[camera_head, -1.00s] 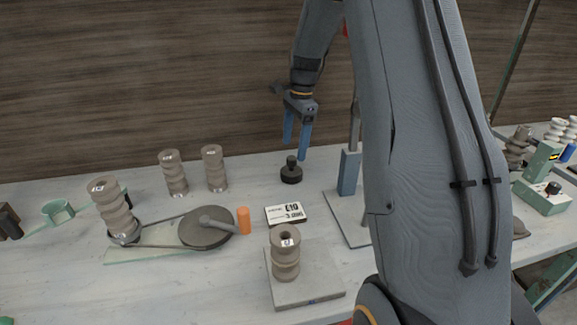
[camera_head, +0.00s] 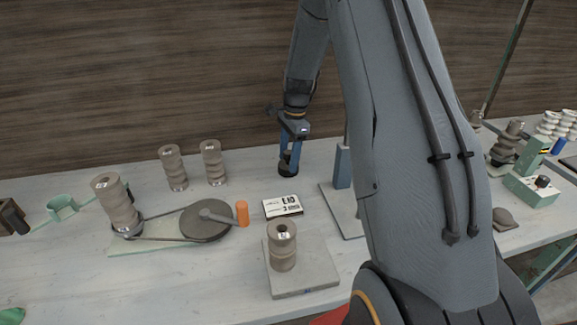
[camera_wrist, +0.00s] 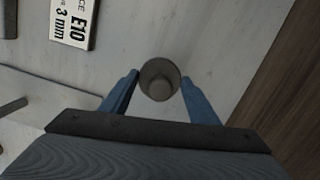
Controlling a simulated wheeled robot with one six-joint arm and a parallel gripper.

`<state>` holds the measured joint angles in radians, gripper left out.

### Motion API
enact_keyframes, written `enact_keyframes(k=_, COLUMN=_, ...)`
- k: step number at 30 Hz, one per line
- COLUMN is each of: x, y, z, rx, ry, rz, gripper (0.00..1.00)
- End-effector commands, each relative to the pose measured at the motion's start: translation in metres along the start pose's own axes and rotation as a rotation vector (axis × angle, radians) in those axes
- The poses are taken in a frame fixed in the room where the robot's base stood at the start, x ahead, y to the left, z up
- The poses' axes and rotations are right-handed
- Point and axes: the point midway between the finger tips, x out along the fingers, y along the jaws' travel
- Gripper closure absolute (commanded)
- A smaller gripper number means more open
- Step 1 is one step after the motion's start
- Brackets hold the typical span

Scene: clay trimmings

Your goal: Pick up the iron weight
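The iron weight (camera_head: 288,170) is a small dark round piece with a knob on top, standing on the pale table near the back wall. In the wrist view the weight (camera_wrist: 159,80) shows from above, between the two blue fingers. My gripper (camera_head: 290,156) is lowered over it from above.
A white card marked E10 (camera_head: 282,206) lies in front of the weight. A grey clay stack (camera_head: 282,250) stands on a slab (camera_head: 318,275) nearer. A grey-blue post (camera_head: 343,166) on a plate is close right. Two clay stacks (camera_head: 172,168) stand left.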

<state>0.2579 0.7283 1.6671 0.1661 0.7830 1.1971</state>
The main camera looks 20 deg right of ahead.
Motion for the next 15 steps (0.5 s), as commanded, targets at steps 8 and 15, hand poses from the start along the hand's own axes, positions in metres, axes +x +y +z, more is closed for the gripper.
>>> enact_keyframes(k=8, x=-0.0002, y=0.0003, z=0.0002, rx=0.0, ry=0.0, rz=0.001, gripper=0.94)
enact_keyframes(k=15, x=-0.0018, y=-0.0008, z=0.0001, rx=-0.001, ry=0.0, rz=-0.002, gripper=1.0)
